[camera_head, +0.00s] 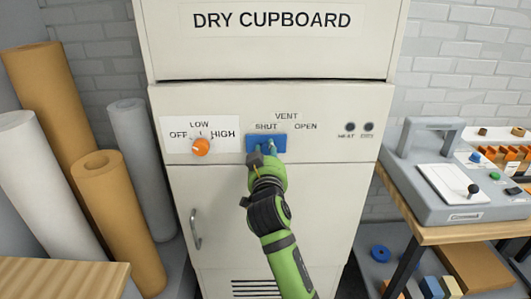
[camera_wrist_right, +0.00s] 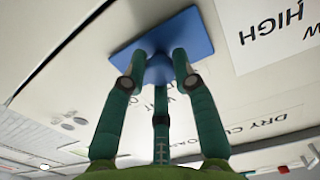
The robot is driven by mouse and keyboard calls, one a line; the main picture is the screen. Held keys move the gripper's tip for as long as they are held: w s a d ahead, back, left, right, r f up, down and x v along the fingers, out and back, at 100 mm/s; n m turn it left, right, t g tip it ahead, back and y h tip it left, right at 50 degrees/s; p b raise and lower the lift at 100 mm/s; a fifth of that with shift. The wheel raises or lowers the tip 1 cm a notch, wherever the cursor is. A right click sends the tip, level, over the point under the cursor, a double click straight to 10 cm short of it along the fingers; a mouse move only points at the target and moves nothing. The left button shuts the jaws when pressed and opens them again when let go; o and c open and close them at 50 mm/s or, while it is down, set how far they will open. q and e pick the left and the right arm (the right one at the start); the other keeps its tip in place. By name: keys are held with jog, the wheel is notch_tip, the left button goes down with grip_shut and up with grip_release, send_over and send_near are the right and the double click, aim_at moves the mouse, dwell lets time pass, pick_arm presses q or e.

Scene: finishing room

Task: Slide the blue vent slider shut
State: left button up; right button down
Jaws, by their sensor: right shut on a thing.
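The blue vent slider (camera_head: 252,142) is on the white panel of the dry cupboard (camera_head: 340,205). It sits directly below the word SHUT and left of the word OPEN. My right gripper (camera_head: 268,149) reaches up to it from below and is shut on its knob. In the right wrist view, the fingers of my right gripper (camera_wrist_right: 160,80) close around the blue knob, and the flat plate of the slider (camera_wrist_right: 190,35) shows behind them. My left gripper is not in view.
An orange dial (camera_head: 200,147) marked OFF, LOW and HIGH is left of the slider. The cupboard door handle (camera_head: 195,228) is below it. Paper rolls (camera_head: 118,205) stand at the left. A bench (camera_head: 455,233) with a grey device (camera_head: 425,190) stands at the right.

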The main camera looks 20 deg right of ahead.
jog(key=shift+a+r, duration=0.2)
jog(key=shift+r, duration=0.3)
jog(key=c, duration=1)
grip_release()
jog(key=shift+a+f, duration=0.1)
jog(key=shift+f, duration=0.05)
jog(key=r, duration=0.9)
jog(key=shift+s+a+r, duration=0.1)
jog(key=shift+a+r, duration=0.1)
jog(key=shift+r, duration=0.05)
jog(key=shift+d+r, duration=0.1)
jog(key=shift+r, duration=0.2)
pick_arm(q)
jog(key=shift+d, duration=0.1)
pick_arm(e)
jog(key=shift+w+d, duration=0.1)
jog(key=shift+w, duration=0.1)
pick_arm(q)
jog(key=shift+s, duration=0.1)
pick_arm(e)
jog(key=shift+s, duration=0.1)
